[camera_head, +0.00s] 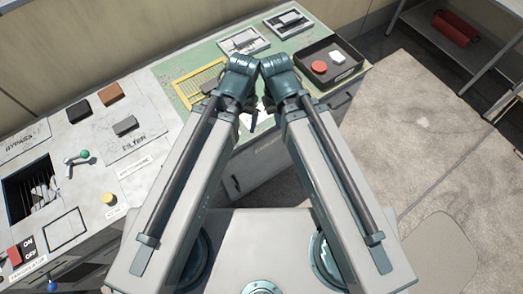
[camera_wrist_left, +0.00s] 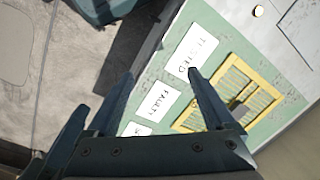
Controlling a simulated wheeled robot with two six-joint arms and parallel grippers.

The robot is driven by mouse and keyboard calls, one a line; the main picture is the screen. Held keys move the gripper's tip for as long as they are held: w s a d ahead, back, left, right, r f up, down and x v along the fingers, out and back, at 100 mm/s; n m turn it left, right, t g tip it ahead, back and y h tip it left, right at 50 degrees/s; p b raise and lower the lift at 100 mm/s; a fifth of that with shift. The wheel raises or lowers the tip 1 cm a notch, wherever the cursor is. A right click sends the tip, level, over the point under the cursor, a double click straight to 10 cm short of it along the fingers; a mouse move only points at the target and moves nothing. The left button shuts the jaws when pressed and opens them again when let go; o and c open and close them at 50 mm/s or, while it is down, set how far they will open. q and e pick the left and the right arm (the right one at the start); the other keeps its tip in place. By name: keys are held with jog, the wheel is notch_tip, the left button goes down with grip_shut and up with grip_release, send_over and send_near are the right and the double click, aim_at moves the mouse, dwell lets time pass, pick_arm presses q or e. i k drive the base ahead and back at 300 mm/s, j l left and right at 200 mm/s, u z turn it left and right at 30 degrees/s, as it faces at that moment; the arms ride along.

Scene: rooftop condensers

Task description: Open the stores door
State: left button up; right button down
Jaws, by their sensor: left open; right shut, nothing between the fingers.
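No door in view carries a label I can read as stores. Below the green bench top is a grey cabinet front (camera_head: 268,168) with a dark handle (camera_head: 235,184) near its left edge; it looks closed. My two arms fold up in front of it and hide part of it. My left gripper (camera_wrist_left: 158,88) is open and empty in the left wrist view, above the green bench top. In the head view both grippers are mostly hidden behind my wrists; my right gripper (camera_head: 268,107) shows only as small dark parts, shut and empty. Neither is at the handle.
The green bench (camera_head: 165,70) holds a yellow grid (camera_head: 200,80), white label cards (camera_wrist_left: 167,97) and a black tray (camera_head: 331,82) with a red disc. A control panel (camera_head: 70,130) stands left. A metal shelf (camera_head: 465,45) is back right; the floor (camera_head: 425,120) right is clear.

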aim_at(247, 168)
jog(key=k+l, duration=0.25)
jog(key=k, duration=0.25)
jog(key=k+l, duration=0.25)
jog(key=k, duration=0.3)
